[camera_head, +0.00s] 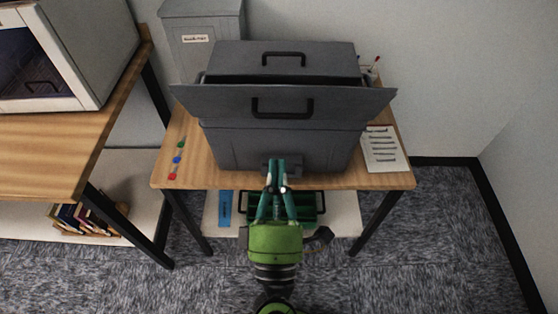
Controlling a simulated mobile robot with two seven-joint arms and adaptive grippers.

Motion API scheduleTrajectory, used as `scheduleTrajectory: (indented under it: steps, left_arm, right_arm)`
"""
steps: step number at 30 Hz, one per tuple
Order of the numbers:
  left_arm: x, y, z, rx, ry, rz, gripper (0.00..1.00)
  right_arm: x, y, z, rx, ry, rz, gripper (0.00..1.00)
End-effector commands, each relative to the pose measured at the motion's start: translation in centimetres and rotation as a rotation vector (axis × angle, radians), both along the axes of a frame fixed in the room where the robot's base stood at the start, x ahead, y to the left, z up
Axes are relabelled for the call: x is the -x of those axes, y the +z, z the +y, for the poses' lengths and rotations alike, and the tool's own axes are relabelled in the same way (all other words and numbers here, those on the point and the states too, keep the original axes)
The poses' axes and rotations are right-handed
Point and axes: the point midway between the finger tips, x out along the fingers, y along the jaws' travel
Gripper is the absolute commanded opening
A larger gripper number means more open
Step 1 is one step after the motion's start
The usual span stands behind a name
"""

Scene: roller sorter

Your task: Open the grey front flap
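A dark grey box (284,148) stands on the wooden table. Its grey front flap (220,103), with a black handle (283,107), leans outward, and a dark gap shows behind it. A second grey panel (335,62) with its own handle is behind that gap. My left gripper (277,162) has its teal fingers together, with no object seen between them. It is in front of the lower box, below the flap handle and apart from it in the picture. A small dark fitting shows around the fingertips, partly hidden. My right gripper is not in view.
The table (190,138) carries colored dots at left and a printed sheet (383,149) at right. A green tray (312,207) and a blue item (225,208) are on the lower shelf. A grey bin (202,40) stands behind; another table (50,150) is left.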

Motion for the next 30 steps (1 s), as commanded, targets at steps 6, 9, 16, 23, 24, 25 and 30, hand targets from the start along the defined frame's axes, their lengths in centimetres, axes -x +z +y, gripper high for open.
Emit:
scheduleTrajectory:
  steps: [6, 9, 16, 23, 24, 25, 30]
  left_arm:
    - [-4.5, 2.8, -0.1, 0.001, 0.001, -0.005, 0.00]
    - [-6.3, 3.5, -0.1, 0.000, 0.000, -0.005, 0.00]
    - [-9.1, 4.6, -0.2, 0.000, -0.001, -0.003, 0.00]
    - [-9.9, 4.7, -0.2, 0.001, 0.000, -0.001, 0.00]
    - [-9.9, 4.7, -0.2, 0.001, 0.000, -0.001, 0.00]
    - [-9.9, 4.7, -0.2, 0.001, 0.000, -0.001, 0.00]
    - [-9.9, 4.7, -0.2, 0.001, 0.000, -0.002, 0.00]
  right_arm:
    - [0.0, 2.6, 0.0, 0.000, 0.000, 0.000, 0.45]
    - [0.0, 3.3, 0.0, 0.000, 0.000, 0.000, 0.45]
    - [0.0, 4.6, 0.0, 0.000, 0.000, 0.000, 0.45]
    - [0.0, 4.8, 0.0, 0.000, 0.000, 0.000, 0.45]
    - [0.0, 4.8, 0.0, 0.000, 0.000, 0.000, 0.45]
    - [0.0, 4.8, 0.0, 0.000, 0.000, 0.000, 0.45]
    - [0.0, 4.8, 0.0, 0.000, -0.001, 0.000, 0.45]
